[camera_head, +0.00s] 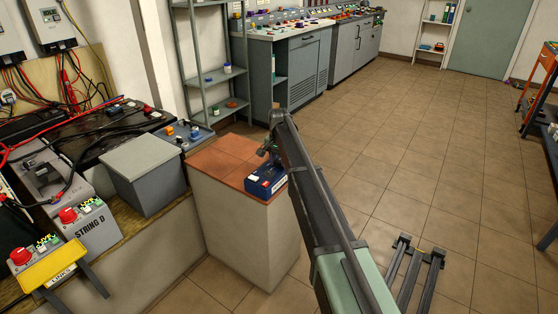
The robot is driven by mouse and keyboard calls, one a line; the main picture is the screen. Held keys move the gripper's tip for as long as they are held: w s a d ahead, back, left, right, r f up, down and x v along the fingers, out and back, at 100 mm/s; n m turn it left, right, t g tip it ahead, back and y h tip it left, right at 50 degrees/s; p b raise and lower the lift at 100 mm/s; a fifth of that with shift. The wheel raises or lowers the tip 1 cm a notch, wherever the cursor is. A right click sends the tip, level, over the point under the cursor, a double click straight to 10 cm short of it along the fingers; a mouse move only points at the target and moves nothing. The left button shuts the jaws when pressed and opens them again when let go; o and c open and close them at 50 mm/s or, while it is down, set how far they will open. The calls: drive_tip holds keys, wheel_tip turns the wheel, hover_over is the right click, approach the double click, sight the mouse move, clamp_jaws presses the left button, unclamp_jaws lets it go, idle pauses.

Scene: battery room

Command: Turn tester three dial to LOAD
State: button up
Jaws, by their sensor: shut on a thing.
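A blue tester (262,185) with pale labels on its front sits near the right edge of a pedestal with a red-brown tiled top (212,160). The label is too small to read, so I cannot tell its number. My gripper (268,156) is down at the top rear of this tester, shut on what appears to be its dial. The jaws and my arm hide the dial, and its setting cannot be read.
A grey box (143,172) and two boxes with red knobs, one marked STRING D (92,226), stand on the left bench. Green shelving (211,80) stands behind the pedestal. The tiled floor (440,155) at right is mostly clear.

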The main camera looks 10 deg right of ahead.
sight(279, 161)
idle(0.3)
drive_tip(key=o, duration=0.9)
wheel_tip(279, 161, up, 11)
drive_tip(key=p, duration=1.1)
drive_tip(key=shift+f, duration=0.15)
